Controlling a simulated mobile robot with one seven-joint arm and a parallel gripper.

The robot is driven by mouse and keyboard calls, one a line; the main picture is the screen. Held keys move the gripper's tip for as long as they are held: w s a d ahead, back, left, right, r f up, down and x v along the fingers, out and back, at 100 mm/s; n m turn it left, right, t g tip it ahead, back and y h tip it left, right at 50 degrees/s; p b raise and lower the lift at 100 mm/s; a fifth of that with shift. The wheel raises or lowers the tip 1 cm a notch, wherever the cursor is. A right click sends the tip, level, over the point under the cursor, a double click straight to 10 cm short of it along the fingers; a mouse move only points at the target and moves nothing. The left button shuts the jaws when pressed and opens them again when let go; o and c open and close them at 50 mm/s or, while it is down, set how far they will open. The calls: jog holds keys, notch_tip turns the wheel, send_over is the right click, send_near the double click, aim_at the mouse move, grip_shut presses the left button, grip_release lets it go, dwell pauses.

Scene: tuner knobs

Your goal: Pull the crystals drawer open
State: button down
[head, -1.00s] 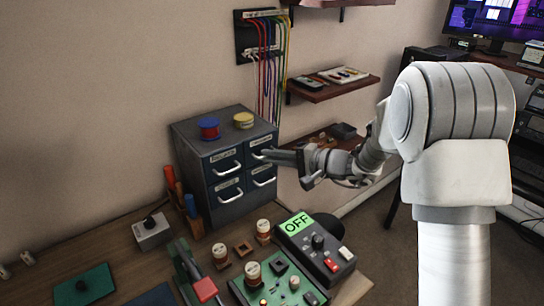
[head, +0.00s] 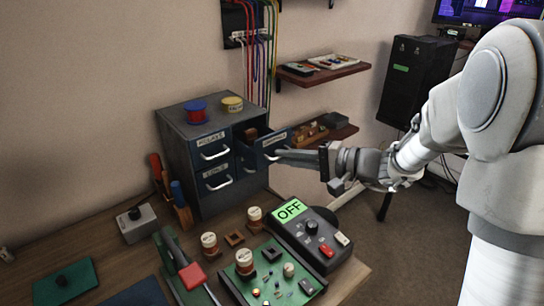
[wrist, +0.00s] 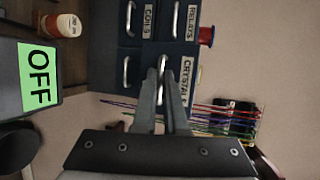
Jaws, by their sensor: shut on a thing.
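The crystals drawer (head: 268,143) is the upper right drawer of the dark grey-blue cabinet (head: 183,131) and stands pulled out, with part of its inside showing. In the wrist view its front carries a label beginning "CRYSTAL" (wrist: 186,80). My gripper (head: 282,156) is at the drawer's front in the head view.
The relays drawer (head: 212,146) and coils drawer (head: 219,178) are closed at left. A blue spool (head: 196,112) and a yellow spool (head: 232,104) sit on the cabinet. A box with a green OFF display (head: 290,210) stands on the bench in front. Coloured cables (head: 262,50) hang behind.

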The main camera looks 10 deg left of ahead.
jog(key=shift+s+d+r+b, duration=0.1)
jog(key=shift+s+d+b, duration=0.2)
jog(key=shift+s+d, duration=0.8)
jog(key=shift+w+d, duration=0.1)
jog(key=shift+w, duration=0.05)
jog(key=c, duration=1)
grip_release()
jog(key=p+v, duration=0.1)
jog(key=v, duration=1.6)
jog(key=shift+d, duration=0.15)
jog(key=shift+d, duration=0.1)
